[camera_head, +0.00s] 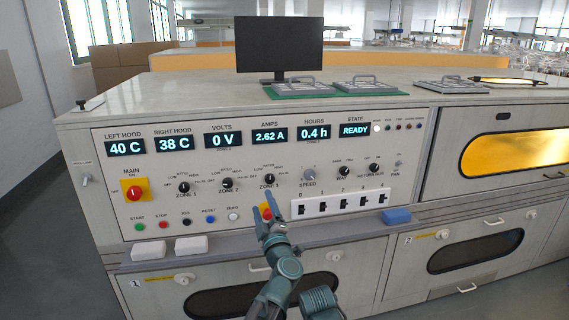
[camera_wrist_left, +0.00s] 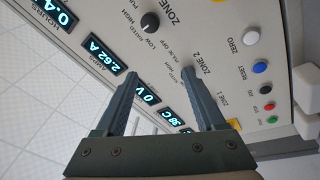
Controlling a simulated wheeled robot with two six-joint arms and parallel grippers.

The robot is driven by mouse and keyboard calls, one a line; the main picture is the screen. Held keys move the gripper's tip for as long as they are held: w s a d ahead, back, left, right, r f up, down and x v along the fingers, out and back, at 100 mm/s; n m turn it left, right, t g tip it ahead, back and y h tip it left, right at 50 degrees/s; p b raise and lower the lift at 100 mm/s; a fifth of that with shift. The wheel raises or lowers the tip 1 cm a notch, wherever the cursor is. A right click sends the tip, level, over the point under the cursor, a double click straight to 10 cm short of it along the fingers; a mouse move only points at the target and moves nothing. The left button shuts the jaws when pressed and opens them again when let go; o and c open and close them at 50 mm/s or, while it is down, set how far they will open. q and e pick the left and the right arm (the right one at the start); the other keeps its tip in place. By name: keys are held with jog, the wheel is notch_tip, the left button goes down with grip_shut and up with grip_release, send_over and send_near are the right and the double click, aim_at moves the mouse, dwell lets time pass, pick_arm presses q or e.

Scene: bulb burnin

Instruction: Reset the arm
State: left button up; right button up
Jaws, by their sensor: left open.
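My left gripper (camera_head: 265,207) is open and empty in front of the lower middle of the control panel (camera_head: 335,155). It partly covers a red button on yellow (camera_head: 266,211), below the ZONE 3 knob (camera_head: 268,180). In the left wrist view, both fingers of the gripper (camera_wrist_left: 160,74) are spread apart with nothing between them, and the panel with its displays lies beyond. I cannot tell whether the fingertips touch the panel. My right gripper is not in view.
The MAIN switch (camera_head: 133,193) and several coloured buttons are on the panel's left. White blocks (camera_head: 191,245) and a blue block (camera_head: 396,216) are on the ledge below. A monitor (camera_head: 279,45) and metal trays (camera_head: 358,84) are on top. The displays include 0 V and READY.

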pick_arm(q)
jog(key=s+d+f+m+g+h, duration=0.2)
jog(key=d+f+m+g+h, duration=0.15)
jog(key=f+m+h, duration=0.35)
jog(key=s+d+f+m+g+h, duration=0.1)
jog(key=d+f+m+g+h, duration=0.25)
jog(key=f+m+h, duration=0.35)
jog(key=s+a+f+m+g+y, duration=0.1)
jog(key=s+a+f+g+y, duration=0.2)
jog(key=s+a+f+g, duration=0.45)
jog(key=s+a+f+m+g+y, duration=0.1)
jog(key=s+a+f+g+y, duration=0.3)
jog(key=s, duration=0.7)
jog(key=s+d+r+m+p, duration=0.1)
jog(key=s+d+r+p, duration=0.1)
jog(key=r+p, duration=0.5)
jog(key=s+d+r+m+p, duration=0.1)
jog(key=d+r+p, duration=0.3)
jog(key=r+p, duration=0.4)
jog(key=s+d+r+m+p, duration=0.1)
jog(key=s+d+r+p, duration=0.2)
jog(key=r+p, duration=0.5)
jog(key=shift+s+m+g+y+p, duration=0.3)
jog(key=shift+m+g+y+p, duration=0.15)
jog(key=shift+p, duration=0.1)
jog(key=shift+d+f, duration=0.1)
